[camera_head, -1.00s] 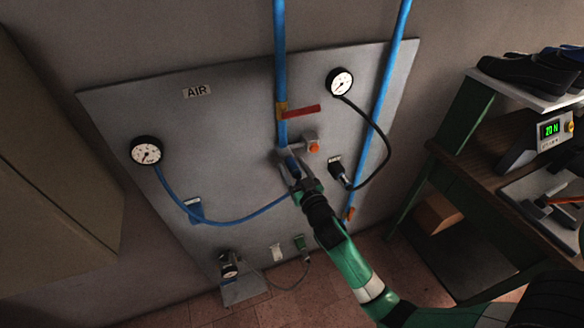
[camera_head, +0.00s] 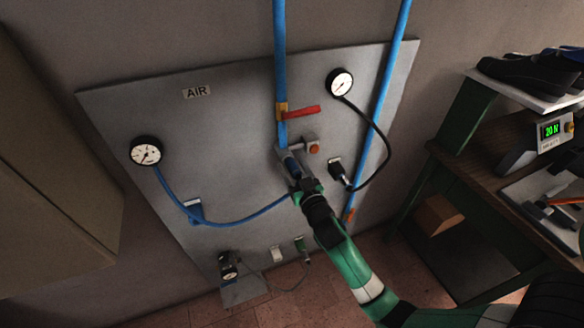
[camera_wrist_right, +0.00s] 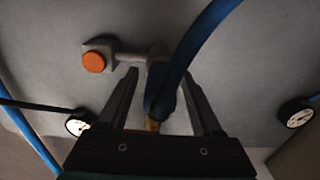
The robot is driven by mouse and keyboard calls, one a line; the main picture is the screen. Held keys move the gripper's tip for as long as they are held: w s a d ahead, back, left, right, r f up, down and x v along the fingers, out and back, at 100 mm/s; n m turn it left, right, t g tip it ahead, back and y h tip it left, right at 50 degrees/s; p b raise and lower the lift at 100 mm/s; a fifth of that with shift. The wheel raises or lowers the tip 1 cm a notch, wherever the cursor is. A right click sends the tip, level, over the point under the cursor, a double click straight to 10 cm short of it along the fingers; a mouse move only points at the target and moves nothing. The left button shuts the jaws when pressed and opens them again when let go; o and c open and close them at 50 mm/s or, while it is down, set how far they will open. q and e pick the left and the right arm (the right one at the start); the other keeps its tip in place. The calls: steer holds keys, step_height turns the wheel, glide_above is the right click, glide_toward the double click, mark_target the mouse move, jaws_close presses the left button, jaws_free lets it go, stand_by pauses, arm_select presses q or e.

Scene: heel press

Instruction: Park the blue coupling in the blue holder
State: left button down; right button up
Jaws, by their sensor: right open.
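The blue coupling (camera_wrist_right: 160,98) sits at the end of a blue hose, between the fingers of my right gripper (camera_wrist_right: 163,100) in the right wrist view. It has a brass-coloured part at its lower end. The fingers stand apart on either side of it, with gaps visible. In the head view my right gripper (camera_head: 292,168) is at the grey outlet (camera_head: 303,141), which has an orange button (camera_head: 314,149). The coupling is mostly hidden there, and I cannot tell whether it is seated in the outlet. The blue holder (camera_head: 195,211) is on the panel at lower left, with the hose passing near it. My left gripper is out of view.
The grey panel (camera_head: 235,130) carries two gauges, a red valve handle (camera_head: 301,112) and blue pipes. A black coupling (camera_head: 336,170) hangs right of the outlet on a black hose. A bench (camera_head: 480,170) stands at right.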

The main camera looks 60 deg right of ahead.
mark_target(297, 177)
stand_by(0.3)
jaws_close()
stand_by(0.4)
stand_by(1.1)
steer(key=shift+v, duration=3.05)
steer(key=shift+s+a+b, duration=0.1)
steer(key=shift+s+b, duration=0.1)
steer(key=shift+b, duration=0.1)
